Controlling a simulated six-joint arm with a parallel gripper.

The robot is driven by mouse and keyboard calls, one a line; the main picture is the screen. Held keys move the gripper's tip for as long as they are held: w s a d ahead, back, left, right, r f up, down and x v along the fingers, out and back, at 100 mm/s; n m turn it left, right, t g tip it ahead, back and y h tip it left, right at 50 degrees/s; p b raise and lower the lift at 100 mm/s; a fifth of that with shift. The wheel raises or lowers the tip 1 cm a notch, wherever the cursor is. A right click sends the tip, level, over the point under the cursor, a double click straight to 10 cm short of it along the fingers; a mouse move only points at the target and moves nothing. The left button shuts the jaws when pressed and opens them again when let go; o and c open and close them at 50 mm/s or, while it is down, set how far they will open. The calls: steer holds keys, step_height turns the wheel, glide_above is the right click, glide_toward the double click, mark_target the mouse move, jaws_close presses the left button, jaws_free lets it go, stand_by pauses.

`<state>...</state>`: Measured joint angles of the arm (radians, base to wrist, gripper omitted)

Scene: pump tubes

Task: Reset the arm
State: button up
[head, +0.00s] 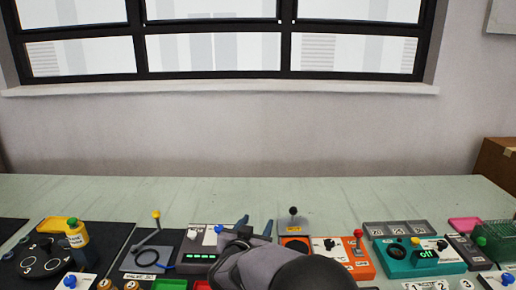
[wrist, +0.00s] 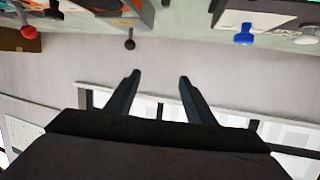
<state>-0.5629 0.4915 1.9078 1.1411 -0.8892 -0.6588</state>
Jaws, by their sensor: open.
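My gripper (head: 254,225) is in the lower middle of the head view, at the end of my dark grey arm, over the row of devices. Its two blue-grey fingers point away toward the wall. In the wrist view my gripper (wrist: 158,77) shows its fingers spread well apart, with only wall behind the gap. Nothing is between them. My arm hides part of the devices beneath it in the head view.
A black-knobbed lever (head: 293,212) stands just right of the fingers; an orange box with a red lever (head: 358,236) and a teal box (head: 400,262) lie further right. A yellow-knobbed lever (head: 156,216) and yellow bottle (head: 76,234) are left. The table's back (head: 200,190) is clear.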

steer(key=s+d+n+g+y+p, duration=0.1)
steer(key=s+d+g+p, duration=0.3)
steer(key=s, duration=0.8)
steer(key=s+d+n+g+y+p, duration=0.1)
steer(key=s+d+g+p, duration=0.4)
steer(key=s, duration=0.6)
steer(key=s+d+n+g+y+p, duration=0.1)
steer(key=s+d+g+p, duration=0.3)
steer(key=s, duration=0.8)
steer(key=shift+s+d+r+g+y+p, duration=0.2)
steer(key=shift+s+d+g+y+p, duration=0.25)
steer(key=shift+d+g, duration=0.6)
steer(key=shift+w+d+t, duration=0.15)
steer(key=shift+t, duration=0.1)
steer(key=shift+c, duration=0.4)
